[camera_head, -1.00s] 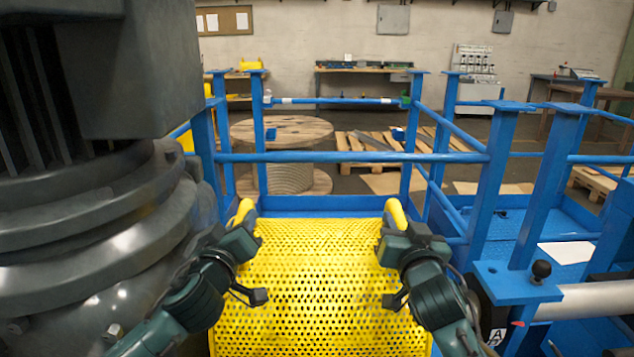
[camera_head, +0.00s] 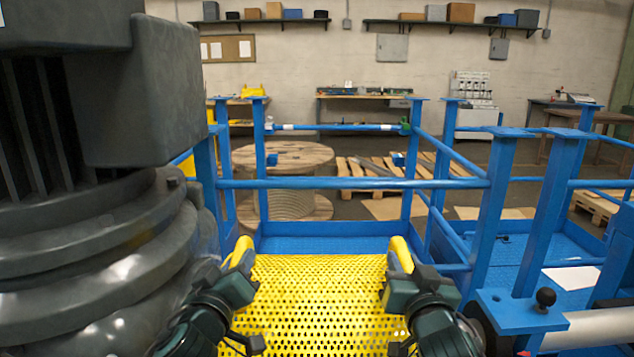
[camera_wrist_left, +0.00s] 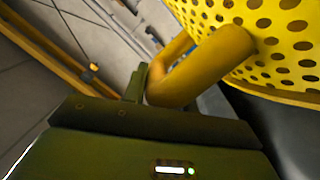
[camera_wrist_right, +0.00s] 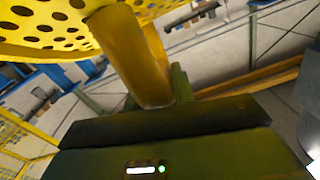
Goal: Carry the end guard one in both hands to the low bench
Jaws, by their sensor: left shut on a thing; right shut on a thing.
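The end guard one (camera_head: 318,295) is a yellow perforated panel in the lower middle of the head view, with a yellow handle on each side. My left gripper (camera_head: 240,268) is shut on its left handle; the left wrist view shows the jaws around the yellow handle bar (camera_wrist_left: 205,65). My right gripper (camera_head: 402,270) is shut on the right handle, also seen as a yellow bar in the right wrist view (camera_wrist_right: 135,60). The guard's near edge is cut off by the frame. I cannot pick out the low bench for certain.
A large dark grey machine (camera_head: 120,220) stands close on the left. Blue railings (camera_head: 350,184) enclose a blue platform floor (camera_head: 325,243) ahead and to the right. Beyond them are a wooden cable reel (camera_head: 285,157), pallets (camera_head: 370,170) and a back-wall workbench (camera_head: 365,97).

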